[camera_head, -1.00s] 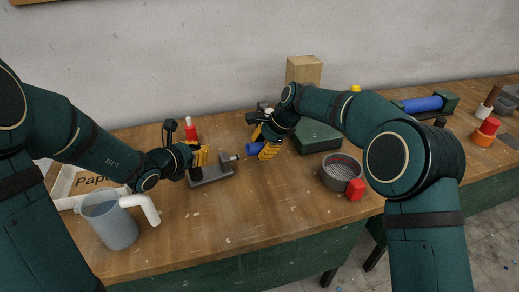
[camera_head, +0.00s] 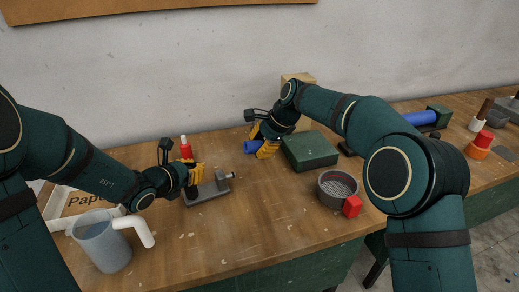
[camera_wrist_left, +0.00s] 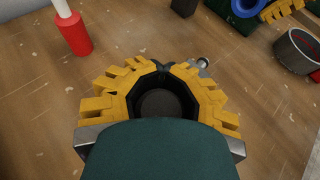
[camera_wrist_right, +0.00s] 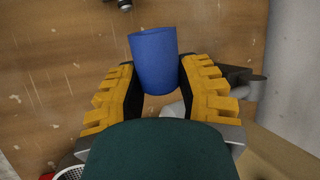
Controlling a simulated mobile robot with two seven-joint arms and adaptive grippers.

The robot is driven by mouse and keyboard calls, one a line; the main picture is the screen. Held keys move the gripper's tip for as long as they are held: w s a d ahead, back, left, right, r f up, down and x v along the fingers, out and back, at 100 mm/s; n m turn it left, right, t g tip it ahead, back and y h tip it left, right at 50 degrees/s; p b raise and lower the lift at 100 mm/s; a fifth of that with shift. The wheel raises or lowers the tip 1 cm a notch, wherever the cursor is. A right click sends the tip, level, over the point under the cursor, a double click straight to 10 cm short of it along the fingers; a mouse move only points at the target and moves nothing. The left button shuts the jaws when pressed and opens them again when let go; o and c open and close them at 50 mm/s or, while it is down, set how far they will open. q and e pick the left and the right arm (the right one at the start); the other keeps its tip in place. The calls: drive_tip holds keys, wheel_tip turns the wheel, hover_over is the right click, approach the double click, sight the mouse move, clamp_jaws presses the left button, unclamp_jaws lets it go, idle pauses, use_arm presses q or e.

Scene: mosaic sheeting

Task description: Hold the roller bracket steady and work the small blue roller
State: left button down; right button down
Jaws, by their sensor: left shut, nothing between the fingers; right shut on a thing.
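The small blue roller (camera_head: 251,147) is held in my right gripper (camera_head: 265,148), apart from the bracket and to its upper right in the head view. The roller shows between the fingers in the right wrist view (camera_wrist_right: 153,58). The grey roller bracket (camera_head: 209,190) sits on the bench with a small metal end at its right. My left gripper (camera_head: 195,174) is shut and empty at the bracket's left part, overlapping it in the head view. In the left wrist view, the fingers hide most of the bracket; I cannot tell whether they touch it.
A red bottle with a white top (camera_head: 185,149) stands behind the left gripper. A pale jug (camera_head: 101,243) and a paper tray (camera_head: 55,218) are at the left. A dark green box (camera_head: 310,151), a sieve (camera_head: 335,202) and a red block (camera_head: 352,206) lie to the right. The front middle is clear.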

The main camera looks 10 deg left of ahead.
use_arm(q)
drive_tip(key=shift+s+r, duration=0.1)
use_arm(e)
drive_tip(key=shift+s, duration=0.15)
use_arm(q)
drive_tip(key=c, duration=1)
unclamp_jaws()
drive_tip(key=shift+r+p, duration=5.25)
drive_tip(key=shift+r, duration=1.7)
use_arm(e)
drive_tip(key=shift+r, duration=5.25)
use_arm(q)
drive_tip(key=shift+r, duration=0.1)
use_arm(e)
drive_tip(key=shift+r, duration=0.1)
